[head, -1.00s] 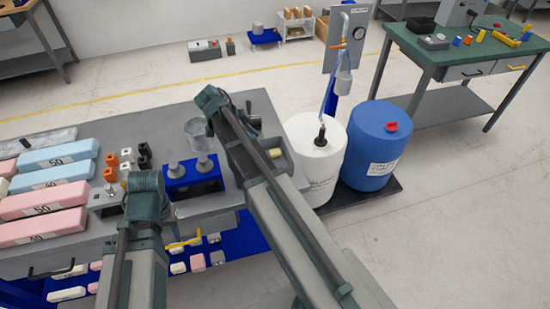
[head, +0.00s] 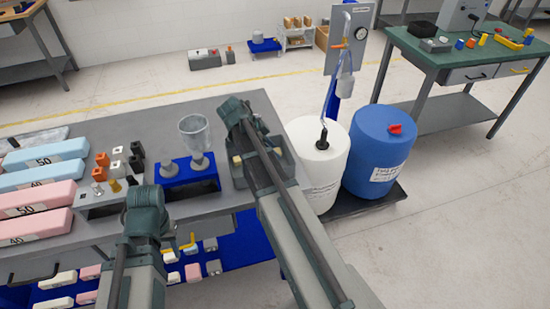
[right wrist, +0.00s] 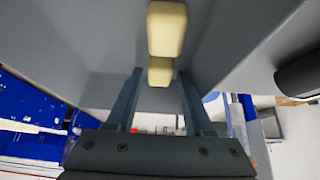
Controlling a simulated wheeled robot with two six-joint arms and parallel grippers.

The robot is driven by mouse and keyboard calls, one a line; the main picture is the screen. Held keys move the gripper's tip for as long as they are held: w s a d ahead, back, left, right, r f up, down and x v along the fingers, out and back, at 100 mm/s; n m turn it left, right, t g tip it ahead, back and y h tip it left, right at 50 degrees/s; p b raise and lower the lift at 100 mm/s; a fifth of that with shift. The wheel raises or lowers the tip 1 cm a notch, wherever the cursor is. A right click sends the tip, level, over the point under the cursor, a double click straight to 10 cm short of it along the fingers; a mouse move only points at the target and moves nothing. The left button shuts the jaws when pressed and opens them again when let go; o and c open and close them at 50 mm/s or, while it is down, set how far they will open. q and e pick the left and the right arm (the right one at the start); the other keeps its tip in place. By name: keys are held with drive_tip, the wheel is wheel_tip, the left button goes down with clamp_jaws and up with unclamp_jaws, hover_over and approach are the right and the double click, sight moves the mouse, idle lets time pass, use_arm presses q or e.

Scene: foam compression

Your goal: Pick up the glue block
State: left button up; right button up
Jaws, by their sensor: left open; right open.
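In the right wrist view a pale yellow block (right wrist: 166,28), which looks like the glue block, lies on a grey surface ahead of my right gripper (right wrist: 160,82). A second, darker yellow piece (right wrist: 159,71) shows between the fingertips; I cannot tell if it is part of the same block. The right gripper is open, with a finger on each side.
A blue stand (head: 190,180) with a clear cup (head: 195,132) stands between my arms. A white drum (head: 320,165) and a blue drum (head: 378,150) stand right of the table.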

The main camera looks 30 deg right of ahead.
clamp_jaws()
idle(0.3)
drive_tip(key=shift+r, duration=0.1)
wheel_tip(320, 180, up, 9)
drive_tip(key=p, duration=1)
drive_tip(key=shift+r, duration=0.15)
